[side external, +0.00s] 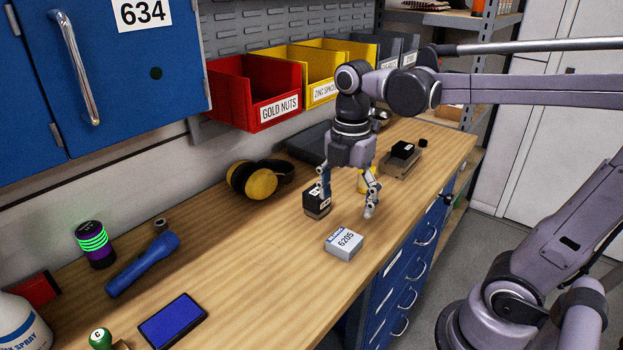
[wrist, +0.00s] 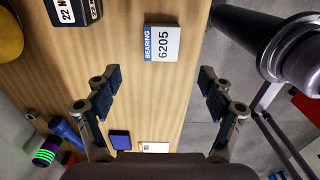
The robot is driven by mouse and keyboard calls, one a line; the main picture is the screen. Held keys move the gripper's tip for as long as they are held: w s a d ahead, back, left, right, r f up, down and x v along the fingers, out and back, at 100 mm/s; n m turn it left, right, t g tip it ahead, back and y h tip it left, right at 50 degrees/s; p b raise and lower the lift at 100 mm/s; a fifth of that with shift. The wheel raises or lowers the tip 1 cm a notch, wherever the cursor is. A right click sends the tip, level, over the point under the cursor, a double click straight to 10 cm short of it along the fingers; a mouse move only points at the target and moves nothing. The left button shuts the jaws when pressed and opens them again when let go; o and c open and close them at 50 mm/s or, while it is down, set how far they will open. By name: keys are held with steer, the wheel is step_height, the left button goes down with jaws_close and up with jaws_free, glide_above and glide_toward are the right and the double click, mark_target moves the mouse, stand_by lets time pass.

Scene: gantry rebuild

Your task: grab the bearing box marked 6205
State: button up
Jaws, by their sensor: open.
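The bearing box marked 6205 (side external: 344,244) is a small white and blue box lying flat on the wooden bench, near its front edge. It also shows in the wrist view (wrist: 162,43), label up, beyond the fingertips and roughly centred between them. My gripper (side external: 347,206) is open and empty, pointing down above the bench, and does not touch the box. In the wrist view its two fingers (wrist: 160,77) are spread wide on either side.
A black box with a white label (side external: 317,202) stands close by to the left of my gripper. Yellow earmuffs (side external: 253,181), a blue flashlight (side external: 142,264) and a blue pad (side external: 173,320) lie further left. The bench around the bearing box is clear.

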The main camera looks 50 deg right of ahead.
mark_target(345, 239)
steer(key=shift+s+f, duration=0.1)
steer(key=shift+f, duration=4.55)
steer(key=c, duration=1.3)
